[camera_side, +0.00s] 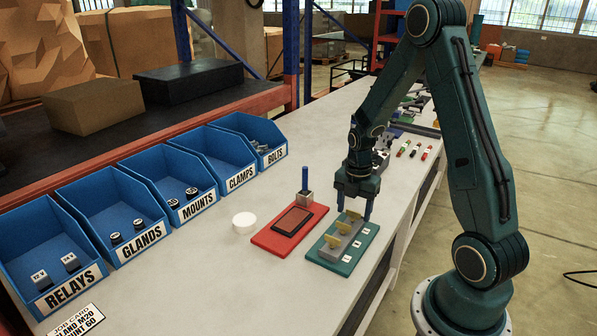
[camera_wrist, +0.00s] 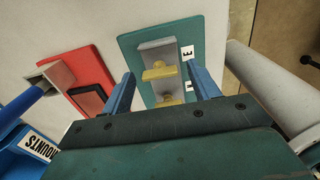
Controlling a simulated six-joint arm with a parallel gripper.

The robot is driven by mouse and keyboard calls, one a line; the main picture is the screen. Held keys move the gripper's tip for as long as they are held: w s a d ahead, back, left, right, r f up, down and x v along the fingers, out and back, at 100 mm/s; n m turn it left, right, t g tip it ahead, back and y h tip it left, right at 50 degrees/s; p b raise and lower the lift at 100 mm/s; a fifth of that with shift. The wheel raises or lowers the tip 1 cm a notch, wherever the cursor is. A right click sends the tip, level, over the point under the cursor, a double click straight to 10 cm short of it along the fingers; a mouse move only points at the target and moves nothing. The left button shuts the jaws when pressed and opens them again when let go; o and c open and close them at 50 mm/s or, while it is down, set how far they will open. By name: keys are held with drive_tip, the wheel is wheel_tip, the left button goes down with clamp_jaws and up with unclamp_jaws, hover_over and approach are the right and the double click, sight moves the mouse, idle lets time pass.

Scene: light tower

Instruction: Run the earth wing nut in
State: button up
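A grey terminal block (camera_side: 343,239) stands on a teal plate (camera_side: 322,254); the plate also shows in the wrist view (camera_wrist: 131,42). Several yellow wing nuts sit along it, including a near one (camera_side: 333,241) and a far one (camera_side: 353,214). White labels lie beside the block; one in the wrist view seems to read E (camera_wrist: 187,52). My gripper (camera_side: 355,212) points down over the far end of the block. In the wrist view its blue fingers (camera_wrist: 158,72) are open, with a yellow wing nut (camera_wrist: 157,75) between them and gaps at both sides. Another wing nut (camera_wrist: 168,100) is partly hidden.
Blue bins (camera_side: 135,215) line the bench's left side. Pens (camera_side: 414,151) lie behind my gripper.

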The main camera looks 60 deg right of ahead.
drive_tip(key=c, duration=0.9)
drive_tip(key=shift+o, duration=0.2)
